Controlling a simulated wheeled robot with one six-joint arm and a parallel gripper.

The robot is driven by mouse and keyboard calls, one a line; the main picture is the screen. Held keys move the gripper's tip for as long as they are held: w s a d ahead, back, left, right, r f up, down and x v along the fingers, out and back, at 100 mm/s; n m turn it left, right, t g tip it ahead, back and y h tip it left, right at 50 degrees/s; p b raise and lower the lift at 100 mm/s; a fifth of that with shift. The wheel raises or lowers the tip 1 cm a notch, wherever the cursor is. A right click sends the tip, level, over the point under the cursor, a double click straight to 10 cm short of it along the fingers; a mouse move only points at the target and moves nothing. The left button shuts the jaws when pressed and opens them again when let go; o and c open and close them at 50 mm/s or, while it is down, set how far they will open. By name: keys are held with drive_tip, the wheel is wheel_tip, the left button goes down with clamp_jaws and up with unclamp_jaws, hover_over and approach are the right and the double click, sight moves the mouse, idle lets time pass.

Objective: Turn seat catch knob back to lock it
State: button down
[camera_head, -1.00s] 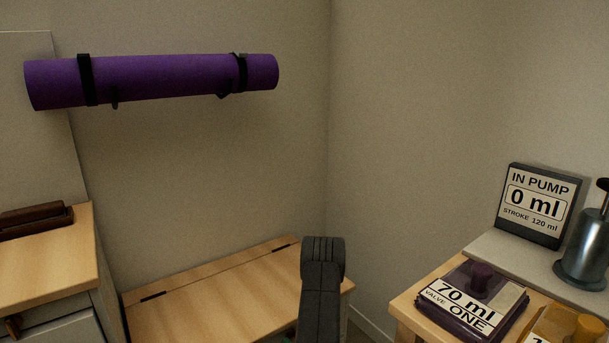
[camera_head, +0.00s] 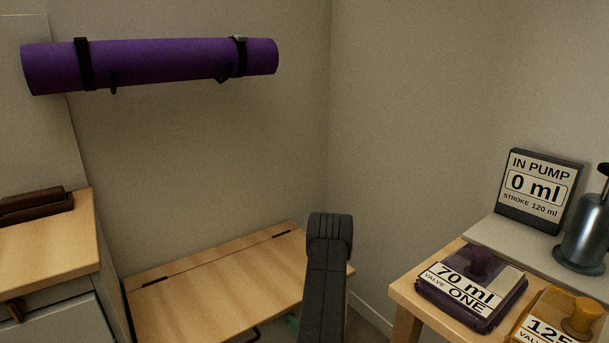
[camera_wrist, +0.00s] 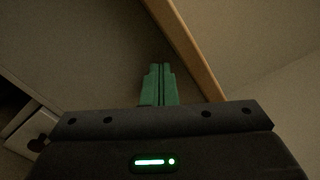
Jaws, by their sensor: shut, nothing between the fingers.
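The wooden bench seat (camera_head: 215,285) with its hinged lid is low in the middle of the head view, against the wall. A thin dark curved piece (camera_head: 252,334) shows at its front edge; I cannot tell what it is. I cannot make out the catch knob in either view. My gripper (camera_wrist: 160,70) has green fingers, closed together with nothing between them. In the wrist view the fingers are beside a wooden edge (camera_wrist: 190,50), apart from it in the picture. A bit of green (camera_head: 292,322) beside my dark arm shows in the head view.
A wooden-topped cabinet (camera_head: 60,245) stands left of the bench. At right, a table (camera_head: 406,292) holds the purple valve box (camera_head: 470,300), an amber box (camera_head: 570,325), a pump (camera_head: 585,235) and its "0 ml" sign (camera_head: 540,190). A purple rolled mat (camera_head: 150,65) hangs above.

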idle(0.4)
drive_tip(key=b+v, duration=0.1)
drive_tip(key=v, duration=0.5)
drive_tip(key=shift+a+r, duration=0.15)
drive_tip(key=shift+r, duration=0.1)
drive_tip(key=shift+s, duration=0.1)
